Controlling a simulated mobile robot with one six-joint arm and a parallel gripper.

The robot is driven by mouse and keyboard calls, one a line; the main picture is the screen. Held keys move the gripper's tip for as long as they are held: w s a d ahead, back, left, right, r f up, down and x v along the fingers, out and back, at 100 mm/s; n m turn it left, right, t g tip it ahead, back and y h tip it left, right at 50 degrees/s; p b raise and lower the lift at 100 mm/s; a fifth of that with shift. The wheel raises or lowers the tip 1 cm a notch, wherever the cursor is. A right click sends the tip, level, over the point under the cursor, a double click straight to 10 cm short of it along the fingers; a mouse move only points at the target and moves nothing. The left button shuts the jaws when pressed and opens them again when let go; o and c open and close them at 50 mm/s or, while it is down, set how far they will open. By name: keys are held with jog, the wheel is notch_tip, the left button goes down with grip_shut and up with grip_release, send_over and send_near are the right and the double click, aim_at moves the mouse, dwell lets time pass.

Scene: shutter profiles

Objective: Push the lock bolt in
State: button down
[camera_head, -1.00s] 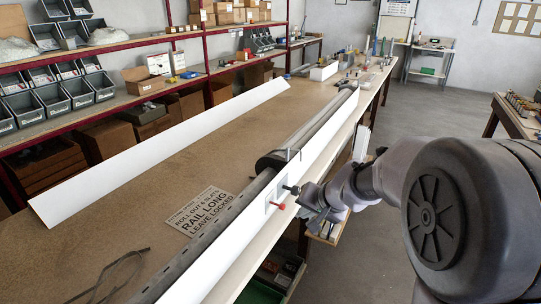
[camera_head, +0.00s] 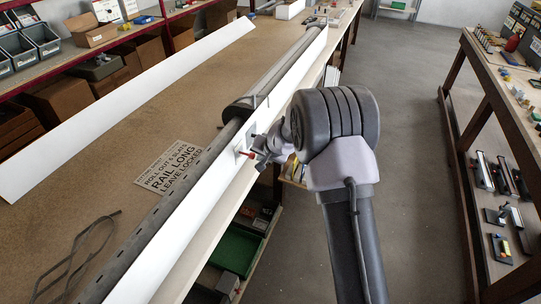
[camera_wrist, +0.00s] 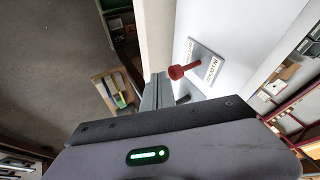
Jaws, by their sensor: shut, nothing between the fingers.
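The lock bolt has a red knob (camera_head: 250,154) standing out from a small pale plate (camera_head: 240,149) on the white front face of the long rail. In the wrist view the red knob (camera_wrist: 177,72) juts from its lettered plate (camera_wrist: 207,61); the lettering is too small to read surely. My gripper (camera_wrist: 155,90) is shut and empty, its fingertips beside the knob, a little left of and below it in that view. Whether they touch it I cannot tell. In the head view my gripper (camera_head: 262,153) is close to the knob's right side. A small dark piece (camera_wrist: 183,99) shows beside the fingers.
A grey roller (camera_head: 275,72) lies along the workbench (camera_head: 150,105). The floor (camera_head: 400,140) to the right is open, up to another bench.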

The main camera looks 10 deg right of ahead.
aim_at(252, 154)
jog(key=shift+w+a, duration=0.25)
jog(key=shift+w+a+r+p, duration=0.1)
jog(key=shift+w+a+p, duration=0.8)
jog(key=shift+a, duration=0.25)
